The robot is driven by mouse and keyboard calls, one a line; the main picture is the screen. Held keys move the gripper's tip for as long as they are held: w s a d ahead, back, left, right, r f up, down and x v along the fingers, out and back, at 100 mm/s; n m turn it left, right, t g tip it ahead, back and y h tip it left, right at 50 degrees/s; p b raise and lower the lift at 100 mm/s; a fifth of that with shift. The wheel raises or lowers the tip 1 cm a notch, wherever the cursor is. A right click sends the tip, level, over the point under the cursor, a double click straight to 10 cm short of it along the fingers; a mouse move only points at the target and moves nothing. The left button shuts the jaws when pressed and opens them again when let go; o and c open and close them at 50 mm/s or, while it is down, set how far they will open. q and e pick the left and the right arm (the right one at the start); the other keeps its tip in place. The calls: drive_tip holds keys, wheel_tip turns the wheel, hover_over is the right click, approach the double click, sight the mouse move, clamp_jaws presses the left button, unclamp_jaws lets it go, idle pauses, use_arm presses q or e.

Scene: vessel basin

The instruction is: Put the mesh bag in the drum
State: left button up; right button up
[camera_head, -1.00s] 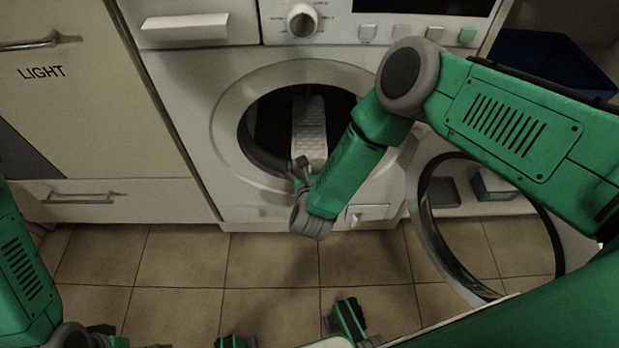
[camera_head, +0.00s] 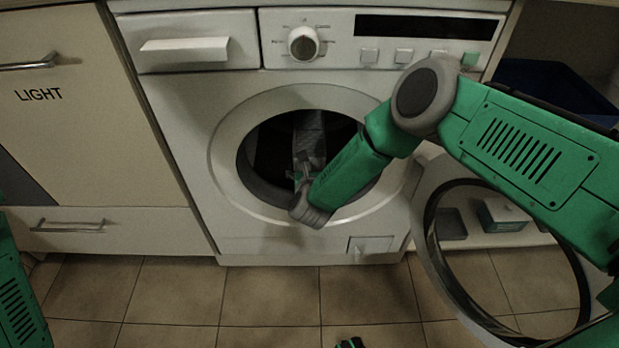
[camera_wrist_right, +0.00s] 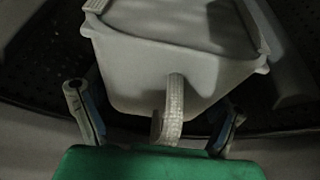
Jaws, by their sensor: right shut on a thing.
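The mesh bag (camera_head: 309,143) is a pale grey, boxy piece inside the washer's round opening, in front of the dark drum (camera_head: 267,150). My right gripper (camera_head: 302,178) is at the opening, shut on the mesh bag at its near end. In the right wrist view the bag (camera_wrist_right: 175,62) fills the middle, with a pale strap at its near side. The right gripper's fingers (camera_wrist_right: 157,108) stand on either side of that strap. The drum's perforated wall (camera_wrist_right: 45,65) shows behind the bag.
The washer's round door (camera_head: 432,235) hangs open at the right. A white rim (camera_head: 222,165) surrounds the opening. A cabinet marked LIGHT (camera_head: 80,150) stands left. A blue bin (camera_head: 545,85) and small boxes (camera_head: 500,214) are at the right.

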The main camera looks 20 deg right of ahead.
drive_tip(key=shift+w+d, duration=0.25)
drive_tip(key=shift+w, duration=0.5)
drive_tip(key=shift+w+d, duration=0.2)
drive_tip(key=shift+w, duration=0.6)
drive_tip(key=shift+w+d, duration=0.25)
drive_tip(key=shift+w, duration=0.5)
drive_tip(key=o, duration=1.4)
drive_tip(key=shift+c, duration=0.2)
drive_tip(key=shift+s, duration=0.1)
drive_tip(key=shift+s+a+r, duration=0.1)
drive_tip(key=shift+s, duration=0.05)
drive_tip(key=v, duration=1.1)
drive_tip(key=shift+s, duration=0.2)
drive_tip(key=shift+r, duration=0.1)
